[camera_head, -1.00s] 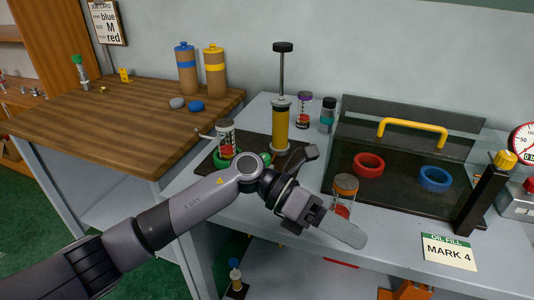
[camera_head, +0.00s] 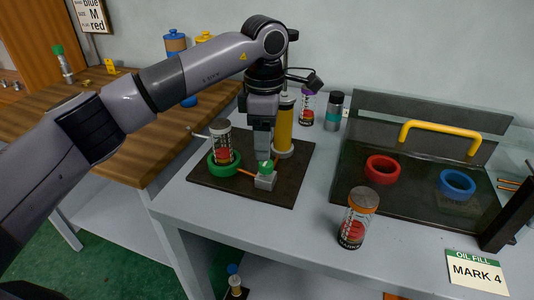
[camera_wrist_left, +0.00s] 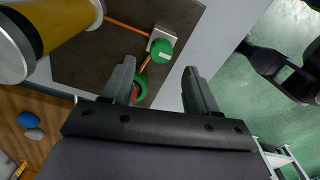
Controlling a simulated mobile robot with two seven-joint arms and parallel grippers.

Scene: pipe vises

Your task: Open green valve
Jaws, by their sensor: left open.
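The green valve (camera_head: 266,168) is a small round green knob on a grey block, near the front edge of a dark mat (camera_head: 290,190). An orange pipe runs from the block toward the green ring. In the left wrist view the green valve (camera_wrist_left: 161,50) shows a pale bar across its face. My left gripper (camera_head: 263,153) points down just above the knob in the head view. In the wrist view my left gripper (camera_wrist_left: 158,68) has its fingers apart with nothing held, and the knob appears beyond the fingertips. Whether a finger touches the knob I cannot tell.
A green ring (camera_head: 224,168) holds a clear jar (camera_head: 221,140) left of the valve. A yellow pump cylinder (camera_head: 284,128) stands close behind my gripper. A tray with red and blue rings lies farther right.

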